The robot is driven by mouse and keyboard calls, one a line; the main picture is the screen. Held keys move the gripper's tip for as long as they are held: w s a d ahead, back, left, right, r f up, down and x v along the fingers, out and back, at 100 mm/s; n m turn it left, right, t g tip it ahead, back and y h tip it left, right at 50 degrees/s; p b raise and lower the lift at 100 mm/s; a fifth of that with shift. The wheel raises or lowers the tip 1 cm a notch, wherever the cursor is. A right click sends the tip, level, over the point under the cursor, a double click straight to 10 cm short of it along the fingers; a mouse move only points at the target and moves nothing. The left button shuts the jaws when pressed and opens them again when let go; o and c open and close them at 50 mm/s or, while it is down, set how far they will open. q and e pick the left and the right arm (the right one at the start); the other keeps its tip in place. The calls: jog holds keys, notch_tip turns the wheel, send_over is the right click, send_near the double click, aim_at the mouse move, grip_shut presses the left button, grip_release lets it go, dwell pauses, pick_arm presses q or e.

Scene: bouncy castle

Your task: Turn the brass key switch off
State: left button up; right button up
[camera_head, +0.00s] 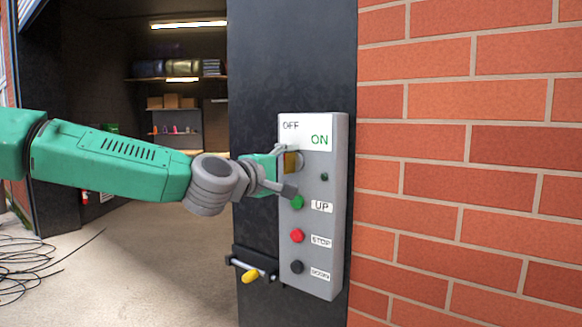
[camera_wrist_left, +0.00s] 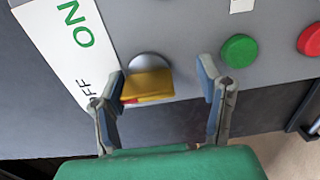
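The brass key switch (camera_head: 291,164) sits near the top of a grey control box (camera_head: 320,262), under a white label (camera_head: 305,132) reading OFF at left and ON at right in green. My left gripper (camera_head: 293,170) is at the key and hides part of it. In the left wrist view the gold key (camera_wrist_left: 148,86) sticks out of a round silver lock (camera_wrist_left: 148,62). My left gripper (camera_wrist_left: 163,74) is open, with one finger on each side of the key. The key is close to the picture-left finger; whether they touch I cannot tell. My right gripper is not in view.
Below the key are green UP (camera_head: 296,202), red STOP (camera_head: 297,236) and black (camera_head: 297,267) buttons. The box is on a dark post (camera_head: 290,60) beside a brick wall (camera_head: 465,150). Cables (camera_head: 35,262) lie on the floor.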

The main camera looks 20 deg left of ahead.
pick_arm(q)
jog(key=shift+s+a+r, duration=0.25)
jog(key=shift+r, duration=0.1)
jog(key=v, duration=1.1)
jog(key=shift+s+a+f, duration=0.2)
jog(key=shift+s+f, duration=0.05)
jog(key=shift+s, duration=0.05)
jog(key=shift+d, duration=0.15)
